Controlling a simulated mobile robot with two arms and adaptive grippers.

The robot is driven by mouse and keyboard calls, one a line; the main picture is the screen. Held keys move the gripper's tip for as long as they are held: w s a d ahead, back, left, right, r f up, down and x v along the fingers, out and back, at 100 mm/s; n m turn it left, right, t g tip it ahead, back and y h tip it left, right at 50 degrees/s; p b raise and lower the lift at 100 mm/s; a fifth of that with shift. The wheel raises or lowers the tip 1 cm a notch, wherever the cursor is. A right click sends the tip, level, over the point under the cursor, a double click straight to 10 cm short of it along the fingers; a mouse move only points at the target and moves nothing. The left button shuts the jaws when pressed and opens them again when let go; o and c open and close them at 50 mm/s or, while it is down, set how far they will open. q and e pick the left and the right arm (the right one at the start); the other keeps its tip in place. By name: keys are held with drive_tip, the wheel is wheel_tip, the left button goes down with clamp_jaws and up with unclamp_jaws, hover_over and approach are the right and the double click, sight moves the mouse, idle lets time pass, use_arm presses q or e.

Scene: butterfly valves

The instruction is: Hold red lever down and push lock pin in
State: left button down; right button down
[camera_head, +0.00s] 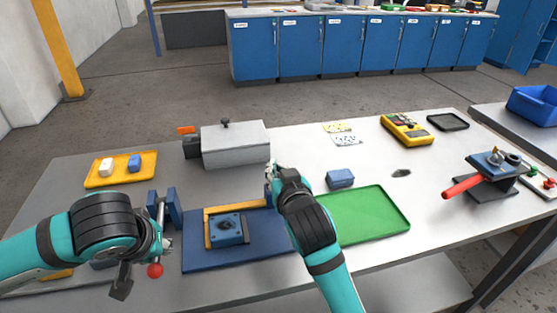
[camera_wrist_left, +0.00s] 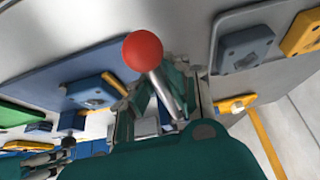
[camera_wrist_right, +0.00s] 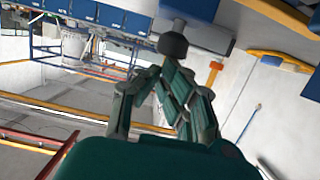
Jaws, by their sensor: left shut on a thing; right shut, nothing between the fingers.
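My left gripper (camera_head: 160,246) is shut on the metal rod of a lever with a red ball end (camera_head: 155,270). In the left wrist view the red ball (camera_wrist_left: 142,51) sticks out beyond the fingers, and the silver rod (camera_wrist_left: 163,88) passes between them. A blue bracket (camera_head: 174,208) stands at the rod's far end. My right gripper (camera_head: 271,170) is shut and empty, just in front of a grey box (camera_head: 235,146). This box carries a black knob (camera_head: 225,125), and a dark knob (camera_wrist_right: 173,45) shows beyond the right fingertips. I cannot make out a lock pin for certain.
A blue mat (camera_head: 200,255) with a blue block (camera_head: 228,231) lies between my arms. A green tray (camera_head: 385,210) is right of my right arm. A red-handled valve (camera_head: 464,186) stands far right. A yellow tray (camera_head: 95,182) is at the left.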

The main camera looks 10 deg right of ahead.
use_arm(q)
drive_tip(key=shift+d, duration=0.1)
use_arm(e)
drive_tip(key=shift+f, duration=0.2)
wheel_tip(320, 180, up, 5)
drive_tip(key=v, duration=0.9)
drive_tip(key=shift+s+f, duration=0.2)
drive_tip(key=shift+s, duration=0.3)
use_arm(q)
drive_tip(key=c, duration=1.2)
unclamp_jaws()
drive_tip(key=shift+r+p, duration=1.25)
drive_tip(key=shift+r, duration=2.3)
use_arm(e)
wheel_tip(320, 180, up, 3)
drive_tip(key=shift+f, duration=0.25)
